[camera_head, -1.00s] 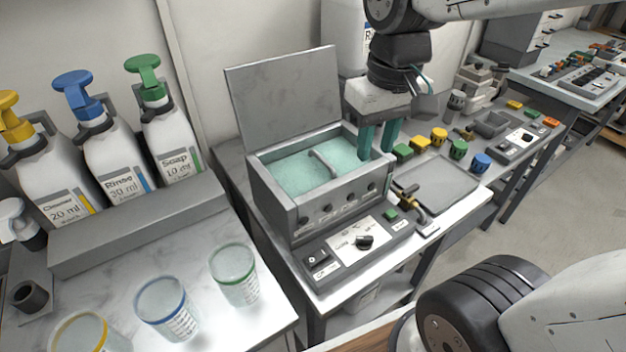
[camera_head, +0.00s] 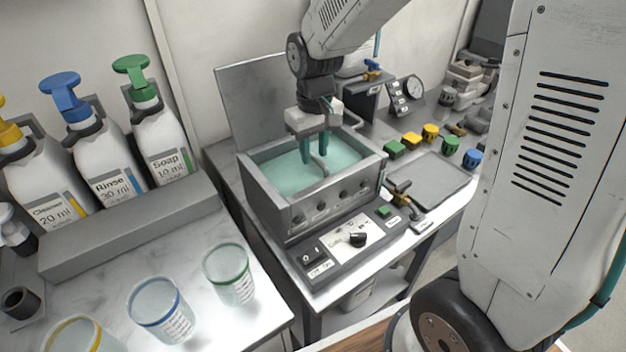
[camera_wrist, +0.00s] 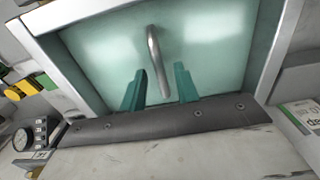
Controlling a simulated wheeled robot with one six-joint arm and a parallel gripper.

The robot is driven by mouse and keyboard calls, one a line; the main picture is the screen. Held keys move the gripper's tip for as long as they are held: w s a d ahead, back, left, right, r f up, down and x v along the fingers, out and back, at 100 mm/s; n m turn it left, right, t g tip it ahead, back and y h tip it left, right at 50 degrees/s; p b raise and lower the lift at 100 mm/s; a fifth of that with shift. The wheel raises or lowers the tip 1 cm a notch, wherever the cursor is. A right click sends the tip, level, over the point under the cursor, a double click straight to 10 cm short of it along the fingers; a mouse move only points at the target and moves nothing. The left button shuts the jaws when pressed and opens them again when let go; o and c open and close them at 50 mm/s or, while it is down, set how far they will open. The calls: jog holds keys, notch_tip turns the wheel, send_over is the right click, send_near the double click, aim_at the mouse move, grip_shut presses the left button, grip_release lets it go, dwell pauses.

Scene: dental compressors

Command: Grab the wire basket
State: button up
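The tank (camera_head: 268,197) is an open grey metal box filled with pale teal liquid. A grey bar handle (camera_head: 320,165) rises from the liquid, and I take it as the handle of the wire basket; the basket's mesh cannot be made out. My gripper (camera_head: 315,156) has teal fingers pointing down over the tank, close to the handle. In the wrist view the fingers (camera_wrist: 161,74) are spread apart, with the handle (camera_wrist: 153,48) showing between them, running lengthwise. No contact with the handle is visible.
The raised lid (camera_head: 245,100) stands behind the tank. A control panel (camera_head: 345,240) is in front, and a flat grey tray (camera_head: 440,180) lies to the right. Pump bottles (camera_head: 105,150) and several cups (camera_head: 230,275) are at left.

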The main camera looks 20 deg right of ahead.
jog(key=shift+f, duration=1.3)
grip_shut()
